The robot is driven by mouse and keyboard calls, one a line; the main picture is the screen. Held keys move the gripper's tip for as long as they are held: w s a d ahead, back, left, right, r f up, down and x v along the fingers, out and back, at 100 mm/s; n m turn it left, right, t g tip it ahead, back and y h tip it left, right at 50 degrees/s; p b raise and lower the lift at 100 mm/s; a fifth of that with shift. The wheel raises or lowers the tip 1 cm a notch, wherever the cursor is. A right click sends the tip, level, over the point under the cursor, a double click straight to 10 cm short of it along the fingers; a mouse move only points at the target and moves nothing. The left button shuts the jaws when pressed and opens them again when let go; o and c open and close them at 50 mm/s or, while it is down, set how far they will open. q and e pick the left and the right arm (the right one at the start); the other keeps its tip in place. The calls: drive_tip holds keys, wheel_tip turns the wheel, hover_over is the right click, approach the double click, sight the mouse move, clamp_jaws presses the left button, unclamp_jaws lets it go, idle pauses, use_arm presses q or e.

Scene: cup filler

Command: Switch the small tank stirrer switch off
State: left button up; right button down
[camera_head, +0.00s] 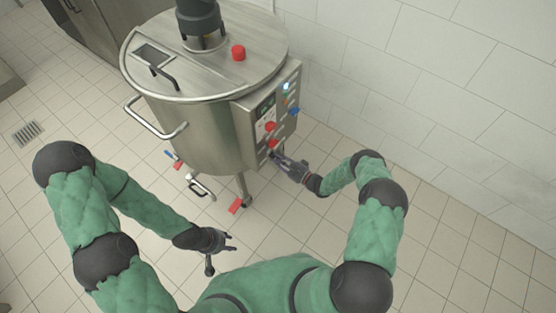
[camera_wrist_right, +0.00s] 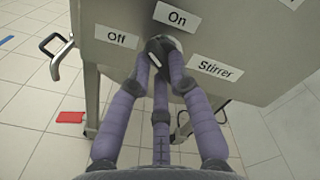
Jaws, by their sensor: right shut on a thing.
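The small tank (camera_head: 195,125) is a steel vessel with a control panel (camera_head: 244,132) on its right side. In the right wrist view, the stirrer switch (camera_wrist_right: 163,44) is a dark knob on the panel beside the labels "Off" (camera_wrist_right: 116,38), "On" (camera_wrist_right: 177,18) and "Stirrer" (camera_wrist_right: 216,68). My right gripper (camera_wrist_right: 162,62) is shut on the switch and partly hides it. I cannot tell which label the switch points to. In the head view, my right gripper (camera_head: 280,160) is at the panel's lower edge. My left gripper (camera_head: 221,252) is open and empty, away from the tank.
Red buttons (camera_head: 270,127) and a blue one (camera_head: 295,111) sit higher on the panel. A red pedal-like piece (camera_head: 235,205) is at a tank leg. Handles (camera_head: 158,122) stick out on the tank's left.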

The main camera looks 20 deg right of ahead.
drive_tip(key=shift+d+n, duration=0.1)
drive_tip(key=shift+n, duration=3.6)
drive_tip(key=shift+f, duration=0.1)
drive_tip(key=c, duration=1.1)
unclamp_jaws()
drive_tip(key=shift+c, duration=0.2)
drive_tip(key=v, duration=1.2)
